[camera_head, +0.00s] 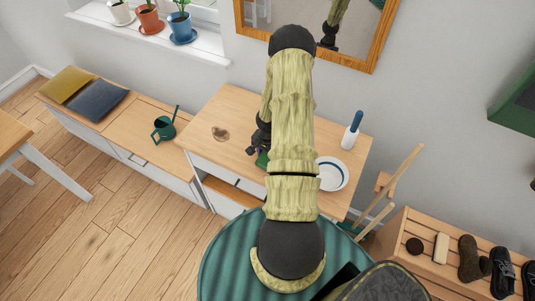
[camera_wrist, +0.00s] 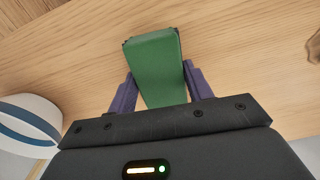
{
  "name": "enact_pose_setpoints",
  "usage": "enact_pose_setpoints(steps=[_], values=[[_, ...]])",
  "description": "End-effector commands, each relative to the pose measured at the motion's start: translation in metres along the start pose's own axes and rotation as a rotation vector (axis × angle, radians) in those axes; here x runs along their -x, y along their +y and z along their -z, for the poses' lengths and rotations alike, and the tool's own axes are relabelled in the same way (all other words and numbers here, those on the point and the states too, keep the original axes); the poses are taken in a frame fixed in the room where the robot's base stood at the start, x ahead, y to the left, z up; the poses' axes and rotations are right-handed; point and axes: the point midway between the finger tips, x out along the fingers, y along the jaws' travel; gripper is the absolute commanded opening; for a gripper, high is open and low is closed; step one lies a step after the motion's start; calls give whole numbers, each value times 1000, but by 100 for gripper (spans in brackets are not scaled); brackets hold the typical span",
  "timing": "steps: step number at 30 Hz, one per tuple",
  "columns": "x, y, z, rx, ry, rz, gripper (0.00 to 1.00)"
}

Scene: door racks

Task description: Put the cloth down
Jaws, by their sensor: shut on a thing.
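The green cloth (camera_wrist: 155,62) shows in the wrist view as a narrow, flat-faced folded piece between the two purple fingers of my gripper (camera_wrist: 158,88). My gripper is shut on it, over the wooden top of the table (camera_wrist: 70,60). I cannot tell whether the cloth touches the wood. In the head view my gripper (camera_head: 257,146) is mostly hidden behind my arm, above the middle of the tabletop (camera_head: 222,107). Only a small green bit of the cloth (camera_head: 263,159) shows there.
A white bowl with a blue ring (camera_head: 331,174) stands right of my arm, with a blue-and-white upright item (camera_head: 352,130) behind it. A small brown object (camera_head: 220,134) lies left of my gripper. The tabletop's back left is clear.

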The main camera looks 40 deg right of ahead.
Motion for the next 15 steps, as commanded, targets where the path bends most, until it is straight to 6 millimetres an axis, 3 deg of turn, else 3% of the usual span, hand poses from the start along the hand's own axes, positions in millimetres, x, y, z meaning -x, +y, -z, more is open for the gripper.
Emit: enact_pose_setpoints(steps=[1, 4, 15], values=[[0, 0, 0, 0, -1, -1, 52], [0, 0, 0, 1, -1, -1, 72], [-1, 0, -1, 3, -1, -2, 72]])
